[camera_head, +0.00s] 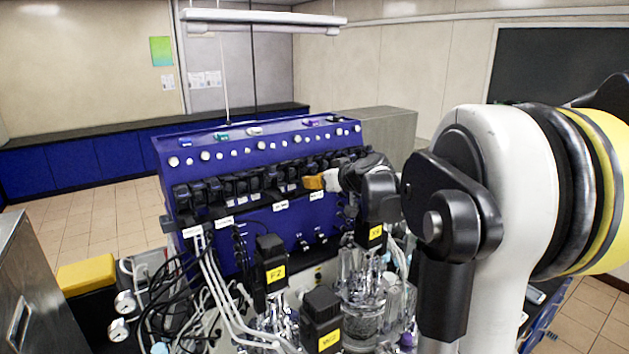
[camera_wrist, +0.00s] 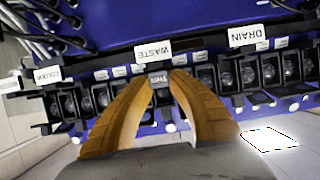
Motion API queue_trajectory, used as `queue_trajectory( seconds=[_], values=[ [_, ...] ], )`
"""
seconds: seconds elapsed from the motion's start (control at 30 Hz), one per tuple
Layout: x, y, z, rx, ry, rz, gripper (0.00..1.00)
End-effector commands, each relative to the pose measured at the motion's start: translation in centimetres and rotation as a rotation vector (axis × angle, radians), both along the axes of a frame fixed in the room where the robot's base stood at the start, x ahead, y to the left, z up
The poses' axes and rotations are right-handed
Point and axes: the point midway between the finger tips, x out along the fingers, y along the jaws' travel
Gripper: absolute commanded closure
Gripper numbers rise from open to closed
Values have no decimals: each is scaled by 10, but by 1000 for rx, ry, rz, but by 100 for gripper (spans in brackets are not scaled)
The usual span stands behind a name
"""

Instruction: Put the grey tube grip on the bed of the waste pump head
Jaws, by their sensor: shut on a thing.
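My gripper (camera_wrist: 160,84) has orange-brown fingers that close together at their tips in the wrist view. They are shut on the small grey tube grip (camera_wrist: 158,79), which shows dark lettering between the tips. The grip is right below the white WASTE label (camera_wrist: 153,51), at the dark row of pump heads. The bed of the waste pump head is hidden behind the fingers and the grip, so I cannot tell whether the grip touches it. In the head view my gripper (camera_head: 314,182) is at the right part of the pump row; the grip cannot be made out there.
Pump heads flank the fingers, with the DRAIN label (camera_wrist: 249,35) on the right and the COLOUR label (camera_wrist: 47,74) on the left. The blue console (camera_head: 265,235) carries the pump row. Glass vessels (camera_head: 362,290), black bottle-like units (camera_head: 271,262) and loose tubing crowd the front.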

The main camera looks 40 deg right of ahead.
Motion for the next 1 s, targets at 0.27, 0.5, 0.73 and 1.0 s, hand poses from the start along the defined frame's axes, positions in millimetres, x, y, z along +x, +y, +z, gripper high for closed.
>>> queue_trajectory(
  seconds=[0.27,0.5,0.73,1.0],
  values=[
    [0,0,-2,0,0,0,60],
    [-1,0,3,0,0,0,60],
    [-43,1,17,0,0,-3,60],
    [-94,4,38,0,0,-2,60]
  ],
)
